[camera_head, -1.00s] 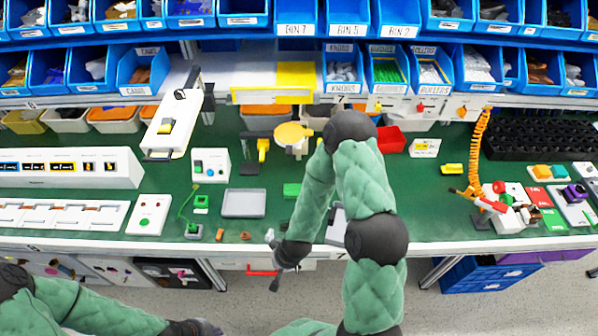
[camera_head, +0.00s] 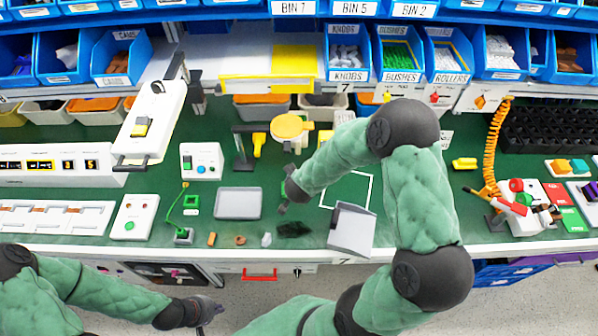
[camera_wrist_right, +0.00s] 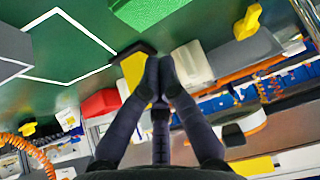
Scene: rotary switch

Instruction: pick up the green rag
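A dark green crumpled cloth, the likely green rag (camera_head: 293,230), lies on the green bench mat near the front edge in the head view. I cannot make it out in the right wrist view. My right gripper (camera_head: 285,207) hangs above the mat, behind the cloth and apart from it. In the right wrist view its two fingertips (camera_wrist_right: 160,65) meet with nothing seen between them. A bright green block (camera_wrist_right: 145,10) shows at the top of that view. My left gripper (camera_head: 210,308) is low in front of the bench, and its fingers are too small to judge.
A grey tray (camera_head: 238,204) lies left of the cloth, and a tilted grey box (camera_head: 350,231) stands to its right. Small orange and pale pieces lie along the front edge. A yellow round-topped stand (camera_head: 290,127) is farther back. Blue bins line the shelves above.

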